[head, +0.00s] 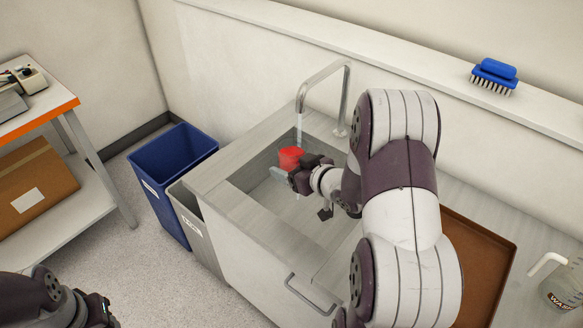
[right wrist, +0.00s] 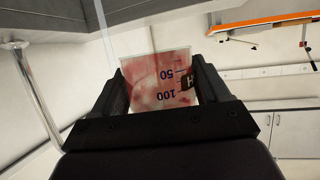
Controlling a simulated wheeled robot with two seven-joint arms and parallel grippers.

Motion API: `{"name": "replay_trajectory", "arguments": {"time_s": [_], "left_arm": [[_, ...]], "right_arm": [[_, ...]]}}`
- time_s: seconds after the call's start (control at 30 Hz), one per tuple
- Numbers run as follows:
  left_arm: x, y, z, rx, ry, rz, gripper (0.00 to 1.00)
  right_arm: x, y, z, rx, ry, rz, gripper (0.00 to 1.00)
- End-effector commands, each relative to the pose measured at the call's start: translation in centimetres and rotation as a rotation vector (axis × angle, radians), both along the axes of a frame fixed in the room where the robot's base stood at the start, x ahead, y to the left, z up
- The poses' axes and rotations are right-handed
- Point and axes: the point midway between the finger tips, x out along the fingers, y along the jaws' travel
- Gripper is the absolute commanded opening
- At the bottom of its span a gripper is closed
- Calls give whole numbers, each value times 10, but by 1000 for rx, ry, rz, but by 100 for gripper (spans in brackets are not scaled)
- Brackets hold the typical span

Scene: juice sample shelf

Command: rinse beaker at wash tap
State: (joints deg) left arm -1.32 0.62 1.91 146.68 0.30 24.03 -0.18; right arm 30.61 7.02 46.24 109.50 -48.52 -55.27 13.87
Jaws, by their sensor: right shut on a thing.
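The beaker (head: 291,158) shows red in the head view, inside the sink and below the tap spout. In the right wrist view the beaker (right wrist: 160,80) is clear with red smears and marks 50 and 100. That view is upside down, so the beaker looks about upright. My right gripper (head: 301,172) is shut on it, a finger on each side. The wash tap (head: 347,95) arches over the sink. A thin pale line near the beaker may be water; I cannot tell whether it enters the beaker. My left gripper (head: 98,308) is at the lower left, its jaws unclear.
The sink basin (head: 252,172) is set in a grey counter. A brown tray (head: 478,240) and a wash bottle (head: 566,283) are at right. A blue brush (head: 494,75) lies on the ledge. Blue bin (head: 170,158) and grey bin (head: 190,222) stand left of the counter.

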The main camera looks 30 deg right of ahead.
Motion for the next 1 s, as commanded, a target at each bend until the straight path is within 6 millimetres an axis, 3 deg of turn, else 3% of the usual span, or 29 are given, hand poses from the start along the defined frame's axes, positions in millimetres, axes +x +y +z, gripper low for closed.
{"name": "replay_trajectory", "arguments": {"time_s": [0.27, 0.7, 1.0], "left_arm": [[0, 0, 0, 0, 0, 0, 39], [0, 0, 12, 0, 0, 0, 39], [0, 0, 12, 0, 0, 0, 39]], "right_arm": [[1, -1, 0, 0, -1, 0, 38], [61, -51, 1, 1, -1, -1, 38], [63, -53, 1, 0, -2, 0, 38]]}}
